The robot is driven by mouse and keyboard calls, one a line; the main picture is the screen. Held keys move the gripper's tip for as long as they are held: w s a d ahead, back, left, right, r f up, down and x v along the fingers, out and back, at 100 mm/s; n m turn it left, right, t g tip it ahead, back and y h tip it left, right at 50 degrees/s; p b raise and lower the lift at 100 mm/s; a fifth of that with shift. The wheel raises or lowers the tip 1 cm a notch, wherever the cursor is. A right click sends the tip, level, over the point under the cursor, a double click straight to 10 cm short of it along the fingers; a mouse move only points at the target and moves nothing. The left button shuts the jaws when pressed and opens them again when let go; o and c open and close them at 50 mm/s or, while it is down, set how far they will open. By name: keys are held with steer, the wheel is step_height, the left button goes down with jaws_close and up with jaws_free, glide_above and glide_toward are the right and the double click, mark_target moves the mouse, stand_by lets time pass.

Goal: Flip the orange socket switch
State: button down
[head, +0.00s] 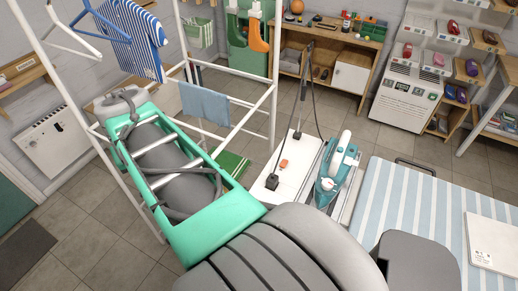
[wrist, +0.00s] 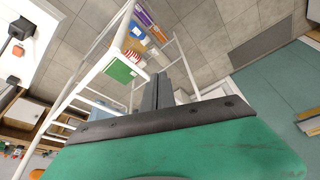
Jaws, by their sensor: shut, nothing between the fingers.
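The orange switch (head: 283,163) is a small orange piece on a white panel (head: 270,190) at the end of the ironing board, left of the iron. In the head view my green and grey arm reaches to the upper left, and I cannot make out the fingertips there. My arm is left of the switch, and the gripper is not touching it.
A teal and white iron (head: 336,170) stands right of the switch, with a cord rising behind it. The striped ironing board (head: 420,200) fills the right. A white drying rack (head: 272,80) surrounds my arm's far end. A wooden shelf (head: 375,65) stands behind.

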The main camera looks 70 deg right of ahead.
steer(key=s+d+f+m+g+h+b, duration=0.1)
steer(key=s+d+m, duration=0.2)
steer(key=s+d, duration=0.35)
steer(key=s+d+f+m+g, duration=0.1)
steer(key=s+d+m, duration=0.2)
steer(key=d, duration=0.7)
steer(key=m+g+b, duration=0.1)
steer(key=m+g, duration=0.1)
steer(key=m, duration=0.5)
glide_above(286, 161)
steer(key=a, duration=0.4)
steer(key=f, duration=0.2)
steer(key=shift+w+r+n, duration=0.15)
steer(key=shift+w+n, duration=0.05)
steer(key=shift+n, duration=0.1)
steer(key=x, duration=0.4)
steer(key=p+x, duration=0.1)
steer(key=x, duration=0.3)
steer(key=p+x, duration=0.1)
steer(key=x, duration=0.4)
steer(key=shift+w+a, duration=0.25)
steer(key=shift+a, duration=0.15)
steer(key=shift+f, duration=0.55)
